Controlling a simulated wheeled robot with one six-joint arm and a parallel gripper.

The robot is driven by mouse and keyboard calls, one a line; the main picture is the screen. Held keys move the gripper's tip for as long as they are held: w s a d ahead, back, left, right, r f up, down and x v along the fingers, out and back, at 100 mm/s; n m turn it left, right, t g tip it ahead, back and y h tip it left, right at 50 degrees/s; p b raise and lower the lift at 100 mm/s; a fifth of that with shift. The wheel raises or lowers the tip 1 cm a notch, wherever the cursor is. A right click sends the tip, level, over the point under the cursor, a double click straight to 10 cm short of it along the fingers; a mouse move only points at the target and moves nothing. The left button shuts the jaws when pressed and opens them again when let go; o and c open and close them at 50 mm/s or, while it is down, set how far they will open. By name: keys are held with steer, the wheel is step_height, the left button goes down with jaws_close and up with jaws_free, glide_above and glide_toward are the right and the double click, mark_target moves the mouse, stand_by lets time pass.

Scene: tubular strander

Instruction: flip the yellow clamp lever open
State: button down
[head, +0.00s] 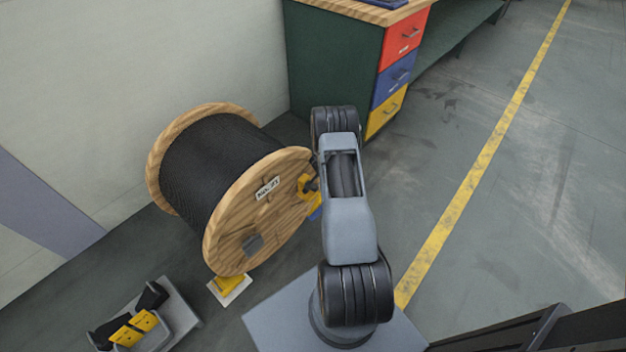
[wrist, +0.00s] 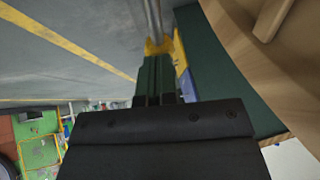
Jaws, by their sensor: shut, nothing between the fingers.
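A yellow part (head: 305,186), which looks like the clamp lever, shows beside the right face of the wooden cable reel (head: 257,226), partly hidden by my arm. A bit of blue shows just below it. In the wrist view a yellow piece (wrist: 157,46) sits just beyond my fingertips, at the end of a grey metal rod (wrist: 153,15). My gripper (wrist: 157,82) is shut and empty, its tips close to that yellow piece. I cannot tell whether they touch. In the head view my gripper is mostly hidden behind my arm.
The reel with black cable fills the left of my arm and shows in the wrist view (wrist: 295,60). A green cabinet with red, blue and yellow drawers (head: 391,88) stands behind. Open floor lies right.

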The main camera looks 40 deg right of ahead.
steer(key=shift+s+d+f, duration=0.15)
steer(key=shift+d, duration=0.1)
stand_by(0.4)
steer(key=w+d+r+p+v, duration=0.1)
steer(key=p+v, duration=0.4)
steer(key=v, duration=0.9)
steer(key=shift+d+r, duration=0.3)
steer(key=shift+d, duration=0.25)
